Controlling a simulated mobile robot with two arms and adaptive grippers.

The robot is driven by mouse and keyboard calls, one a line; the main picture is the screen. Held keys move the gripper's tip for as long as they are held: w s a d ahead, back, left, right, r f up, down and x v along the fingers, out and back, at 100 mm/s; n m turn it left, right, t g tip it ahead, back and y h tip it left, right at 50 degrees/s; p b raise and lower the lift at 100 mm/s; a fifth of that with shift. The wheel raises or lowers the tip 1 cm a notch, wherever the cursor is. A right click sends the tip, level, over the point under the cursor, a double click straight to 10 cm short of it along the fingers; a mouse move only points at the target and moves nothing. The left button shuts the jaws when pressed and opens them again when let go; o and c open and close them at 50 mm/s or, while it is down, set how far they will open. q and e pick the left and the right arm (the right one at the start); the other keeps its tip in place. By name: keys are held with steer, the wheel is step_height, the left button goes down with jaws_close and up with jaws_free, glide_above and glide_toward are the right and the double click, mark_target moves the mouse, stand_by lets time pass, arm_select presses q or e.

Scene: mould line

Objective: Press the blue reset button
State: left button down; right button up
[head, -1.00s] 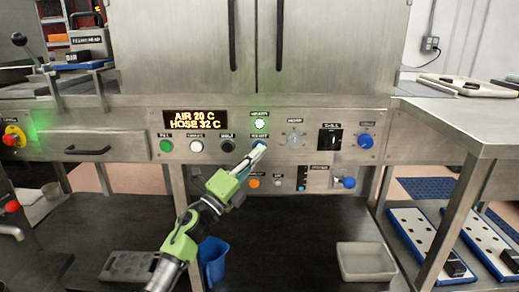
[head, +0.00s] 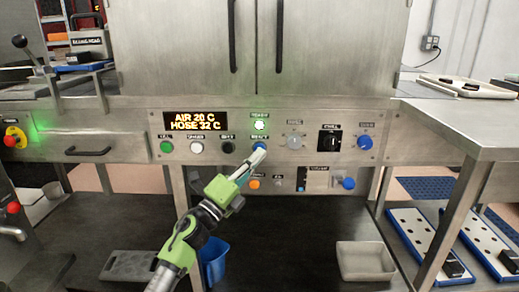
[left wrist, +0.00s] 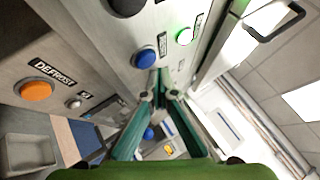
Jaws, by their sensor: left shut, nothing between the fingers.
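The blue reset button (head: 259,146) is on the steel control panel (head: 350,180), in the upper row below the green lit lamp. It also shows in the left wrist view (left wrist: 145,58), just beyond my fingertips. My left gripper (head: 258,155) reaches up from below, its green fingers shut and empty. In the left wrist view its closed fingertips (left wrist: 160,75) lie right by the button's lower right edge. I cannot tell whether they touch it. The fingers partly cover the button in the head view. My right gripper is not in view.
Other controls surround the button: a black button (head: 228,147), a grey one (head: 295,141), an orange one (head: 254,184) and other blue knobs. The display (head: 195,121) reads AIR 20 C, HOSE 32 C.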

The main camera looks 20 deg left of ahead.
arm_select(q)
steer(key=shift+s, duration=0.1)
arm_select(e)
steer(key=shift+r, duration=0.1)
arm_select(q)
steer(key=shift+s+d+p, duration=0.25)
steer(key=shift+s+p, duration=0.1)
steer(key=shift+s, duration=0.45)
steer(key=shift+s+d+p, duration=0.2)
steer(key=shift+s+p, duration=0.1)
steer(key=shift+s, duration=0.45)
steer(key=shift+s+d+p, duration=0.25)
steer(key=shift+s+p, duration=0.1)
steer(key=shift+s, duration=0.45)
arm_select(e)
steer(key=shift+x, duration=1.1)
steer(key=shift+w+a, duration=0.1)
